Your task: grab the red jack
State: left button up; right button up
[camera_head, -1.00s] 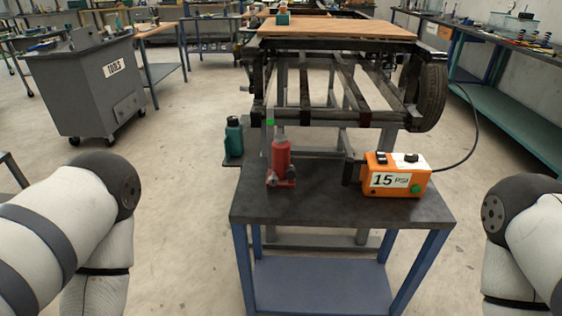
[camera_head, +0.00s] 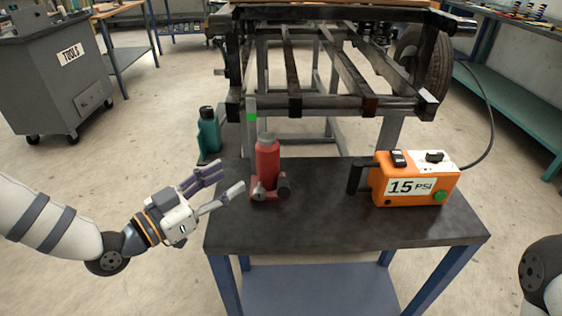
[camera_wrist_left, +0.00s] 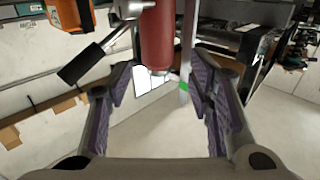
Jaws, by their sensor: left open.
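The red jack (camera_head: 267,163) stands upright on the left part of the dark table top (camera_head: 340,228), in front of the frame. My left gripper (camera_head: 230,180) is open and empty, just left of the jack, with its fingers pointing towards it. In the left wrist view the jack (camera_wrist_left: 156,38) hangs in from the top, beyond and between the open fingers (camera_wrist_left: 160,88); I see no contact. My right gripper is not in view; only part of my right arm shows at the right edge.
An orange pressure box (camera_head: 415,181) reading 15 PSI sits on the table's right side. A teal bottle-like jack (camera_head: 208,132) stands behind left. The dark metal frame (camera_head: 335,103) with a wheel (camera_head: 425,62) rises behind the table. A grey tool cart (camera_head: 52,82) stands far left.

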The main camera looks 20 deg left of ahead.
aim_at(258, 159)
pick_arm(q)
jog(key=x, duration=1)
jog(key=shift+s+d+b, duration=0.15)
jog(key=shift+b, duration=0.2)
grip_shut()
jog(key=shift+r, duration=0.3)
